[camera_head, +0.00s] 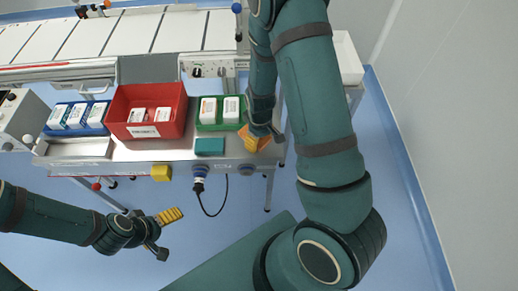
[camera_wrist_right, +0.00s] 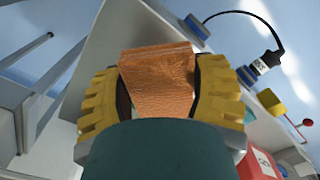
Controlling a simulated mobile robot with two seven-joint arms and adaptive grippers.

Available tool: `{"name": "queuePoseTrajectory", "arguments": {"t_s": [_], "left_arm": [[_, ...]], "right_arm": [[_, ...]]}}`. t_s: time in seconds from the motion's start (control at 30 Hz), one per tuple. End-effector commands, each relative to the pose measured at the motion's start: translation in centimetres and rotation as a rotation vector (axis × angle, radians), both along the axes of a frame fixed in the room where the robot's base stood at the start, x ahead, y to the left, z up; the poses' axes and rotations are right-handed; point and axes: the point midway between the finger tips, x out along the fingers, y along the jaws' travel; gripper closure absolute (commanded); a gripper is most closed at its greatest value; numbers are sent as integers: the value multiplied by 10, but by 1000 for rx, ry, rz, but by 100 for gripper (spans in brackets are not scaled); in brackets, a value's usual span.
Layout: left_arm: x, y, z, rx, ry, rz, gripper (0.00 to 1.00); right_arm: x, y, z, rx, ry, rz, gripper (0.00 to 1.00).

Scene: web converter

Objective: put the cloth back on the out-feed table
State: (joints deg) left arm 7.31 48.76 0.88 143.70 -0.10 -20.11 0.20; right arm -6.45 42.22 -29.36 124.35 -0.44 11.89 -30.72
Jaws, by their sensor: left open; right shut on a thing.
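An orange-brown cloth (camera_wrist_right: 158,80) is clamped between the yellow fingers of my right gripper (camera_wrist_right: 160,90) in the right wrist view. In the head view my right gripper (camera_head: 257,139) is low over the right end of the steel out-feed table (camera_head: 135,152), just in front of a green bin. I cannot tell whether the cloth touches the tabletop. The arm hides part of the area behind the gripper. My left gripper (camera_head: 165,232) is open and empty, below and in front of the table's front edge.
On the table stand a blue bin (camera_head: 77,116), a red bin (camera_head: 146,109) and a green bin (camera_head: 220,114), each with white boxes. A teal block (camera_head: 210,146) lies left of my right gripper. A yellow box (camera_head: 161,173) and a cabled plug (camera_head: 199,180) sit on the front edge.

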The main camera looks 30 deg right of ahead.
Motion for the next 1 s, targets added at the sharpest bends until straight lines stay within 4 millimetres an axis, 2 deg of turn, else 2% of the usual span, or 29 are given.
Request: {"name": "queuePoseTrajectory", "arguments": {"t_s": [0.03, 0.27, 0.47, 0.87, 0.9, 0.97, 1.0], "left_arm": [[0, 0, -3, 0, -1, 0, 5], [1, 0, -7, 1, -4, 0, 5], [3, 0, -15, 1, -7, 2, 5], [4, 0, -18, 1, -9, 2, 5], [4, 0, -17, 1, -9, 2, 5], [4, 0, -17, 1, -9, 2, 5], [4, 0, -17, 1, -9, 2, 5]], "right_arm": [[0, 0, -8, 0, 2, 1, 78], [0, 0, -24, 0, 1, -1, 78], [0, 0, -51, 1, 1, -1, 78], [0, 1, -55, 0, -1, -1, 78], [0, 1, -54, 0, -1, -1, 22], [0, 1, -54, 0, -1, -1, 4], [0, 1, -54, 0, -1, -1, 4]]}}
